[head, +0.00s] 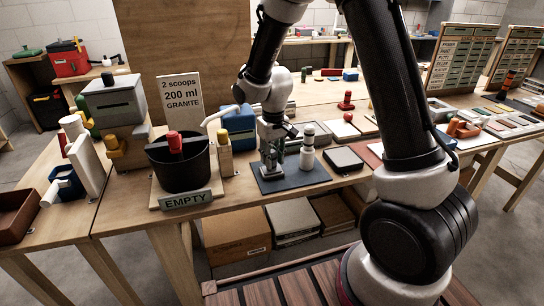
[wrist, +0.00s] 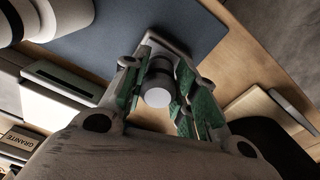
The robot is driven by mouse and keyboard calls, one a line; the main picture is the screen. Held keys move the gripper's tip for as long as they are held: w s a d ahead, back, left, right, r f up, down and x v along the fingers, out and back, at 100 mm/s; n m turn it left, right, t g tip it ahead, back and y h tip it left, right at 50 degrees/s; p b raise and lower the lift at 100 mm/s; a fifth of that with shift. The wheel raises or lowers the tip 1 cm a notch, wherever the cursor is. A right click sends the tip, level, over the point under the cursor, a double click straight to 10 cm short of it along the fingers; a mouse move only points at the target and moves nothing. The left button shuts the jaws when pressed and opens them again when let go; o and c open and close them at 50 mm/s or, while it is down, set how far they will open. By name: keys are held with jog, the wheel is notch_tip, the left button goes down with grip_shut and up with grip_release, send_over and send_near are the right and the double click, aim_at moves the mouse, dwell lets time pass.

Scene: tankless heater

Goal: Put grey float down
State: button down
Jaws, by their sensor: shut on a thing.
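My gripper (head: 272,155) points down over the left part of the dark blue mat (head: 292,185). Its green-padded fingers are shut on the grey float; the wrist view shows the float's round grey handle (wrist: 158,90) between the fingertips. The float's pale base shows low between the fingers, at the mat's edge in the wrist view. In the head view the fingers hide much of the float, and I cannot tell whether its base touches the mat. The mat also shows in the wrist view (wrist: 190,28).
A white-and-grey cylindrical thing (head: 307,150) stands on the mat just right of my gripper. A black bucket (head: 182,172) with an EMPTY label (head: 187,200), a yellow-topped post (head: 225,155) and a blue container (head: 240,128) stand to the left. A dark flat tray (head: 343,158) lies right of the mat.

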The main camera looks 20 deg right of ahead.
jog(key=shift+f, duration=0.1)
jog(key=c, duration=1.1)
grip_release()
notch_tip(320, 180, up, 12)
jog(key=r, duration=0.1)
jog(key=s+d+r+m+t, duration=0.2)
jog(key=s+d+r, duration=0.8)
jog(key=s, duration=0.3)
jog(key=shift+m+t, duration=0.6)
jog(key=shift+t, duration=0.2)
jog(key=s+d, duration=0.1)
jog(key=s, duration=0.3)
jog(key=s+d, duration=0.2)
jog(key=s, duration=0.2)
jog(key=s+d+r, duration=0.1)
jog(key=s, duration=0.4)
jog(key=shift+d, duration=0.4)
